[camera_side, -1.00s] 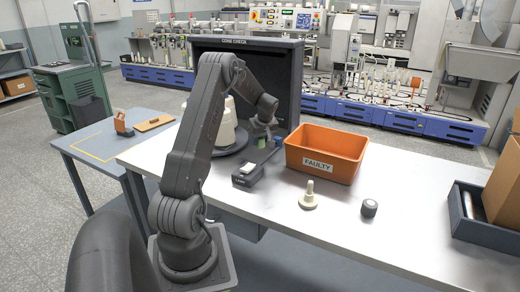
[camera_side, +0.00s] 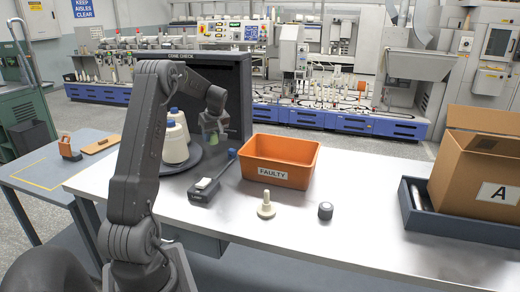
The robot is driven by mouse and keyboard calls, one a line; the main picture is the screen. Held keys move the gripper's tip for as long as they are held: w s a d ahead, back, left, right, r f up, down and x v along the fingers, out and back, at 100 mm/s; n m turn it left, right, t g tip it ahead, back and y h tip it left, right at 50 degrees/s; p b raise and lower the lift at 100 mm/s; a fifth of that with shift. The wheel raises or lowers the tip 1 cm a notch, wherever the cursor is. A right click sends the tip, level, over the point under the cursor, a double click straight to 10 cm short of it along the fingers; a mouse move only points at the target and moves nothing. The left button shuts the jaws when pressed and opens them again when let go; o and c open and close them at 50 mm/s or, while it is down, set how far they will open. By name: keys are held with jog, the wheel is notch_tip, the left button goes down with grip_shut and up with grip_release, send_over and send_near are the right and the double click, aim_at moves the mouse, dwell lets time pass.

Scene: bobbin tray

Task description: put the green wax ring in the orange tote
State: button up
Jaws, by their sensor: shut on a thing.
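The orange tote (camera_side: 308,165) stands on the metal bench, right of my gripper, with a "FAULTY" label on its front. My gripper (camera_side: 212,135) points down in front of the dark booth, left of the tote. It is shut on the small green wax ring (camera_side: 212,141), which shows low between the fingers. The ring appears held above the bench, outside the tote. Its exact shape is too small to make out, and the fingers partly cover it.
A dark device with a blue-tipped arm (camera_side: 203,191) sits between my arm and the tote. White cones (camera_side: 175,145) stand on a dark round plate at left. A cream spindle (camera_side: 266,206) and a grey cylinder (camera_side: 325,210) stand before the tote. A cardboard box (camera_side: 488,165) is at right.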

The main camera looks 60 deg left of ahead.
jog(key=w+d+r+m+t+h, duration=0.15)
jog(key=w+d+m, duration=0.35)
jog(key=w+d, duration=0.5)
jog(key=w+d+r+m+t+y, duration=0.15)
jog(key=w+d+m, duration=0.4)
jog(key=w, duration=0.85)
jog(key=shift+n+t+h, duration=0.3)
jog(key=shift+n+h, duration=0.25)
jog(key=shift+h, duration=0.05)
jog(key=f, duration=0.7)
jog(key=d+f, duration=0.1)
jog(key=f, duration=0.2)
jog(key=shift+s+f, duration=0.25)
jog(key=shift+f, duration=2.3)
jog(key=shift+f, duration=0.1)
jog(key=o, duration=0.9)
